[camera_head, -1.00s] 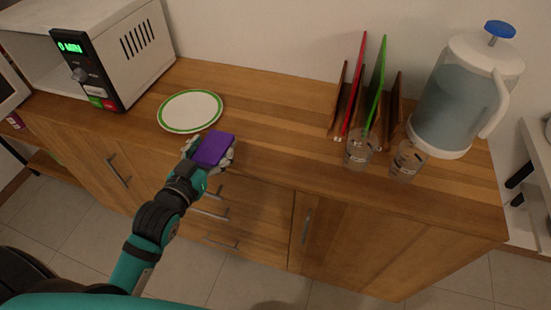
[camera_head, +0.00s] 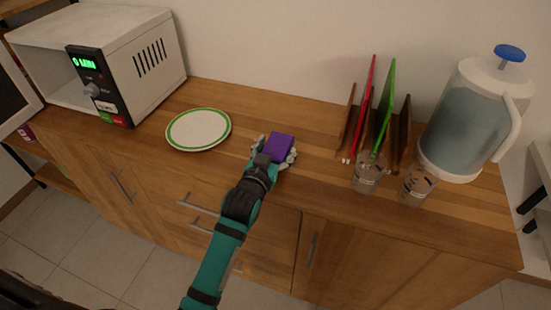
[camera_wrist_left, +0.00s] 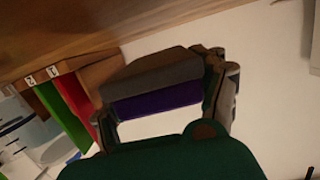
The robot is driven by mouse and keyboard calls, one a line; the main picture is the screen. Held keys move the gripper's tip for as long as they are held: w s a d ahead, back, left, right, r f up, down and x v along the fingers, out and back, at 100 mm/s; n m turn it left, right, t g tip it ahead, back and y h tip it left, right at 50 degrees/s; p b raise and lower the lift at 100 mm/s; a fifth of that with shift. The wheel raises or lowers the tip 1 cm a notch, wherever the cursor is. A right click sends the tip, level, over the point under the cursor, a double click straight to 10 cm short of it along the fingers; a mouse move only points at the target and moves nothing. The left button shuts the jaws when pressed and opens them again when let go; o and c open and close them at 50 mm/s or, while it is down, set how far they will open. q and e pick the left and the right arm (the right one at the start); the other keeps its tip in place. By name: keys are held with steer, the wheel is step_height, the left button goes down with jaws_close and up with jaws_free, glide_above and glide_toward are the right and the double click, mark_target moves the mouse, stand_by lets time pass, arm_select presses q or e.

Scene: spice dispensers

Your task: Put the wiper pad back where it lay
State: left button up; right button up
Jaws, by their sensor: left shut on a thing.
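The wiper pad is a purple block (camera_head: 281,148) in the head view, held at the front half of the wooden counter. My left gripper (camera_head: 273,152) is shut on it, with a finger on each side. In the left wrist view the pad (camera_wrist_left: 155,103) shows a purple layer and a grey-brown layer between the fingers (camera_wrist_left: 160,85). I cannot tell whether the pad touches the counter. My right gripper is not in view.
A white plate with a green rim (camera_head: 198,129) lies left of the pad. A wooden rack (camera_head: 346,120) with red and green boards stands to the right. Two glasses (camera_head: 367,178) and a water dispenser (camera_head: 465,120) stand further right. The counter (camera_head: 255,105) behind the pad is clear.

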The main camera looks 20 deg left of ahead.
arm_select(q)
steer(key=shift+f, duration=1.7)
steer(key=o, duration=1.1)
steer(key=shift+f, duration=0.15)
steer(key=s, duration=0.4)
steer(key=s+r, duration=0.1)
steer(key=s, duration=0.3)
steer(key=s+r, duration=0.1)
steer(key=s, duration=0.3)
steer(key=shift+a+r, duration=0.15)
steer(key=shift+r, duration=0.1)
